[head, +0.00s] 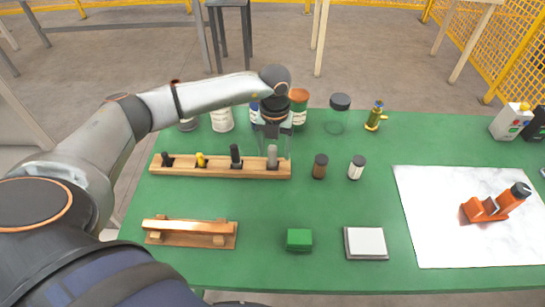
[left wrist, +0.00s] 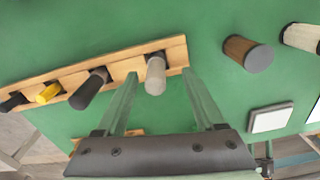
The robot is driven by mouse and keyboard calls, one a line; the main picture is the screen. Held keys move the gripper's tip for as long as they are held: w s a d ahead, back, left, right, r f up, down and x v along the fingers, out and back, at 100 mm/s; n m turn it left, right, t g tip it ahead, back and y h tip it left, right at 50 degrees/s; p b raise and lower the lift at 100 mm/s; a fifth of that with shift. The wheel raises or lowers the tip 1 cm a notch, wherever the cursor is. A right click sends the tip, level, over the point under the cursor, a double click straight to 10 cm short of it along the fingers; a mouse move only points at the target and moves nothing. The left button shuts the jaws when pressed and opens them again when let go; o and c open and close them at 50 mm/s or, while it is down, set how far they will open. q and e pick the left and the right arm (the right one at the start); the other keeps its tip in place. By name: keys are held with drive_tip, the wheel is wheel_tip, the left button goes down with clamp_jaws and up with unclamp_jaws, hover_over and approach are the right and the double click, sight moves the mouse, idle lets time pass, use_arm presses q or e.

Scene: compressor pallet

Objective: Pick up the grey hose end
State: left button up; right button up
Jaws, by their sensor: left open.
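The grey hose end (head: 272,157) stands upright in the rightmost place of a wooden rack (head: 220,172). In the left wrist view the grey hose end (left wrist: 155,76) shows between and just beyond the tips of my two fingers. My left gripper (head: 273,149) is open and reaches down from above, its clear fingers on either side of the grey hose end. I cannot tell whether a finger touches it. My right gripper is not in view.
The rack also holds a dark grey piece (head: 236,156), a yellow one (head: 201,160) and a black one (head: 168,160). A brown cylinder (head: 320,166) and a white one (head: 357,167) stand to the right. Jars stand behind.

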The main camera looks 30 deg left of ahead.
sight(273, 158)
use_arm(q)
drive_tip(key=f, duration=0.4)
drive_tip(key=shift+a, duration=0.25)
clamp_jaws()
idle(0.4)
